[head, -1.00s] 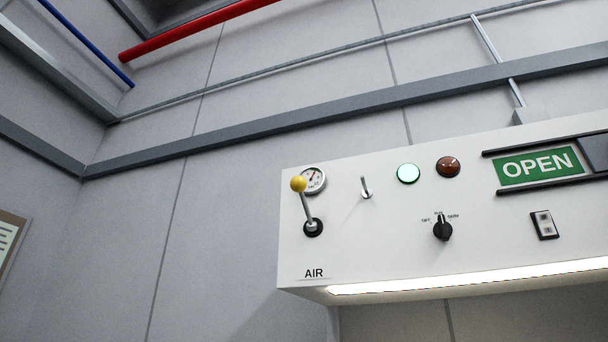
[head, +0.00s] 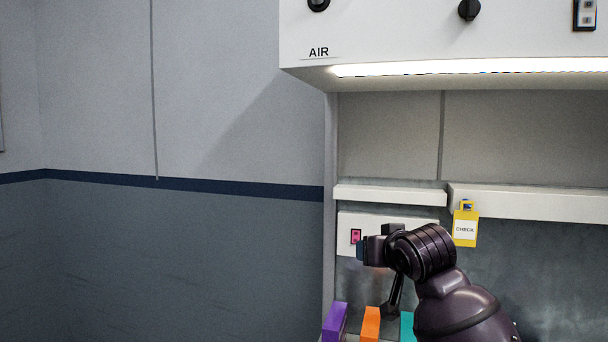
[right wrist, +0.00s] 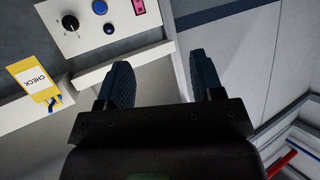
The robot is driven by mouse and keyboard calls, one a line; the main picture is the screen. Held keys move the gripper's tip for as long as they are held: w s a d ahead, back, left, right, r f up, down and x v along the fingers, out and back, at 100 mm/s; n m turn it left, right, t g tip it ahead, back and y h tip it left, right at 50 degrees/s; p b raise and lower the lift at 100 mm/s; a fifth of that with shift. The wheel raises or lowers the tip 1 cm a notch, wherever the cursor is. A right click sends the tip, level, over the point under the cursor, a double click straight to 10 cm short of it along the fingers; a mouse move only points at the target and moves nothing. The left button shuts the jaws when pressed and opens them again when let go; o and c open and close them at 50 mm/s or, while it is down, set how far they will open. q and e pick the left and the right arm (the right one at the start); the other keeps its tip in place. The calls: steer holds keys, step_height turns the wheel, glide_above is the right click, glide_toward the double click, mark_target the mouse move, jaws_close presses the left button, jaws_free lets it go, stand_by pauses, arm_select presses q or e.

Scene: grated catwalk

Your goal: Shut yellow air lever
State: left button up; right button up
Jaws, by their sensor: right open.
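The air lever shows only as its dark round base (head: 318,4) at the top edge of the head view, above the AIR label (head: 318,52) on the white overhead panel (head: 400,40). Its stem and yellow knob are out of the frame now. My right gripper (head: 364,250) is below the panel, in front of a small white control box, well apart from the lever. In the right wrist view my right gripper (right wrist: 162,80) has its two dark fingers spread with nothing between them. My left gripper is not in view.
A yellow CHECK tag (head: 465,228) hangs from a white ledge (head: 530,203) right of my gripper. The control box has a pink switch (head: 356,237). Purple (head: 335,322), orange (head: 370,325) and teal (head: 407,326) items stand below. The wall at left is clear.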

steer(key=s+a+r+t, duration=0.1)
steer(key=a+r, duration=0.1)
steer(key=r, duration=0.8)
steer(key=s+a+r+y+p, duration=0.1)
steer(key=s+a+r, duration=0.15)
steer(key=r, duration=0.75)
steer(key=s+a+r+t, duration=0.1)
steer(key=a+r, duration=0.1)
steer(key=r, duration=0.8)
steer(key=s+a+r+t, duration=0.15)
steer(key=s+r, duration=0.25)
steer(key=r, duration=0.4)
steer(key=s+a+r+y+p, duration=0.1)
steer(key=s+a+r, duration=0.1)
steer(key=s+r, duration=0.4)
steer(key=s+a+r+t, duration=0.1)
steer(key=s+a+r, duration=0.15)
steer(key=r, duration=0.65)
steer(key=shift+g, duration=0.25)
steer(key=p+x, duration=0.3)
steer(key=x, duration=0.5)
steer(key=shift+d, duration=0.1)
steer(key=shift+w, duration=0.45)
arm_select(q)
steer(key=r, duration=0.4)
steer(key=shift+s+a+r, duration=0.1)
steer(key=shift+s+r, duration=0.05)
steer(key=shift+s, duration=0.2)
arm_select(e)
steer(key=shift+c, duration=0.4)
